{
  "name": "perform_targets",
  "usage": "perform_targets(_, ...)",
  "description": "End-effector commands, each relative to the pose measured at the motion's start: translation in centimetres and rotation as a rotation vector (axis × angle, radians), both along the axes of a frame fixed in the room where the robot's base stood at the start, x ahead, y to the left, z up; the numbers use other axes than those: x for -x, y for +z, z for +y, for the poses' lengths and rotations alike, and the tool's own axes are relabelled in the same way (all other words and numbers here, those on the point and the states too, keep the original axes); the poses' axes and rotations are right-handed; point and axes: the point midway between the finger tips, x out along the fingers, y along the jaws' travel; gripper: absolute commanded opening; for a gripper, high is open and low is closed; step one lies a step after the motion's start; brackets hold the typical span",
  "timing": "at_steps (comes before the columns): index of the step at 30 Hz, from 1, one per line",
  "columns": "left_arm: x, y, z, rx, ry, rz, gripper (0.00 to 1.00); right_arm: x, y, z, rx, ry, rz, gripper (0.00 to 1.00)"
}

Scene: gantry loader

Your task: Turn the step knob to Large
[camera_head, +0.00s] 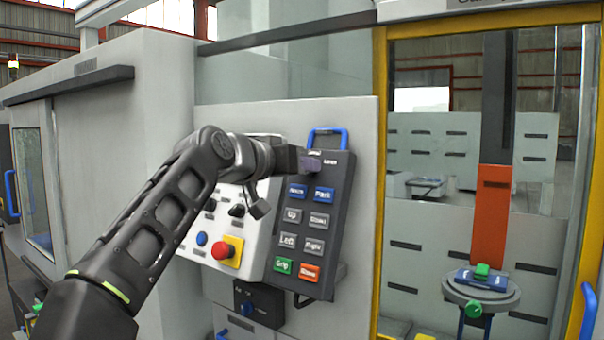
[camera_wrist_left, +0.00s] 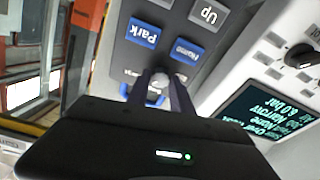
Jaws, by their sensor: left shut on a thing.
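The step knob (camera_wrist_left: 157,86) is a small round grey knob near the top of the dark pendant (camera_head: 335,232). In the wrist view it sits between the two fingers of my left gripper (camera_wrist_left: 160,94), which is shut on it. In the head view my left gripper (camera_head: 312,163) reaches the pendant's top and mostly hides the knob. A small white label (camera_head: 329,162) shows just right of the fingers, too small to read surely. The knob's pointer direction cannot be made out. My right gripper is not in view.
Below the knob are several pendant buttons, including blue Park (camera_head: 323,194) and green Grip (camera_head: 283,265). A blue handle (camera_head: 328,131) stands above. Left of the pendant is a white panel with a red emergency button (camera_head: 222,250). A yellow-framed window (camera_head: 381,200) is at right.

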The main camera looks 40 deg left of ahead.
Motion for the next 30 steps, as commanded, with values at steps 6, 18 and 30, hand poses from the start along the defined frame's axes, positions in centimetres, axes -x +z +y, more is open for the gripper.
perform_targets(6,-0.06,-0.22,-0.01,-0.135,-0.051,0.007,0.0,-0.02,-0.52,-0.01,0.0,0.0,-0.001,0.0)
perform_targets(18,-0.05,-0.19,0.04,-0.227,-0.084,0.01,0.0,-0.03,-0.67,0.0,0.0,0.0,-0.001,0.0)
perform_targets(30,-0.04,-0.16,0.04,-0.227,-0.083,0.009,0.35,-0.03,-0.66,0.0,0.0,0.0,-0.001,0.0)
